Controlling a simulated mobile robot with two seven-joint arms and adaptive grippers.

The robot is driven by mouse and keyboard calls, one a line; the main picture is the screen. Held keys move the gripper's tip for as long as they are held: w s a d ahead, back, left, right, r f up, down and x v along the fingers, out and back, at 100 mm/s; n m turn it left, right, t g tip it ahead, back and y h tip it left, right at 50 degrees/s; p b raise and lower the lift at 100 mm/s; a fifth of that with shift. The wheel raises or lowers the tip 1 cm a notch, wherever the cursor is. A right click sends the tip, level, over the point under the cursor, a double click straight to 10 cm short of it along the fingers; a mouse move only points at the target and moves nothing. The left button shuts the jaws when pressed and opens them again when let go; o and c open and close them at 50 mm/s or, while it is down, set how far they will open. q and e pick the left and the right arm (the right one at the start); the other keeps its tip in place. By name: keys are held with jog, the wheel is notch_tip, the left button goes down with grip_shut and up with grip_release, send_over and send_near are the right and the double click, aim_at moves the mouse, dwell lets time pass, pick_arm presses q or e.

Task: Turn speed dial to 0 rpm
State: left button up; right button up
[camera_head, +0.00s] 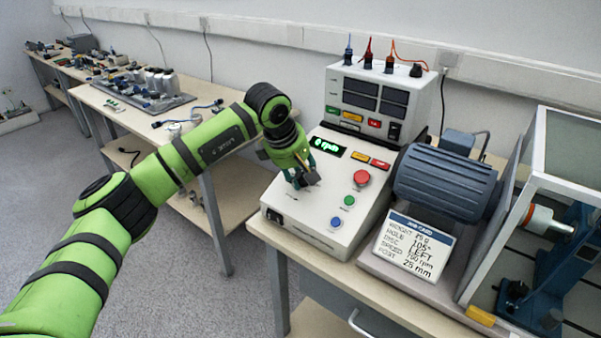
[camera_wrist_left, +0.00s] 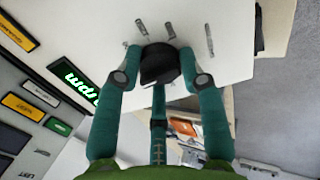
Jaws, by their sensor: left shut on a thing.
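The speed dial (camera_wrist_left: 158,65) is a black knob on the white control box (camera_head: 310,219). In the left wrist view it sits between the fingertips of my left gripper (camera_wrist_left: 160,76), which is shut on it. In the head view my left gripper (camera_head: 302,180) reaches down to the left part of the panel and mostly covers the dial. The small display (camera_head: 327,147) beside it shows green text that looks like "0 rpm". It also shows partly in the left wrist view (camera_wrist_left: 76,81). My right gripper is not in view.
Right of the dial are a red button (camera_head: 361,178), a green button (camera_head: 349,201) and a blue button (camera_head: 336,222). A grey-blue motor (camera_head: 445,183) and a job card (camera_head: 413,246) stand further right. A meter unit (camera_head: 379,106) stands behind. The floor at left is clear.

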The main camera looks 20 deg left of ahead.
pick_arm(q)
jog(key=shift+n, duration=0.7)
jog(key=shift+n+b, duration=0.35)
jog(key=shift+n, duration=0.45)
jog(key=n, duration=0.3)
jog(key=shift+f+n+b, duration=0.1)
jog(key=shift+n+b, duration=0.2)
jog(key=shift+b, duration=0.05)
jog(key=shift+n, duration=1)
jog(key=n+b, duration=0.1)
jog(key=n, duration=0.5)
jog(key=shift+b, duration=0.3)
jog(key=n+b, duration=0.1)
jog(key=n, duration=0.5)
jog(key=shift+n, duration=1.5)
jog(key=shift+n+b, duration=0.4)
jog(key=shift+n, duration=0.7)
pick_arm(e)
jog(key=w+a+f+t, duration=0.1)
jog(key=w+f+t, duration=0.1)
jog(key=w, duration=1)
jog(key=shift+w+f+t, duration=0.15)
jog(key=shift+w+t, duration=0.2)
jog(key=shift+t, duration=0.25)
pick_arm(q)
jog(key=shift+n, duration=0.4)
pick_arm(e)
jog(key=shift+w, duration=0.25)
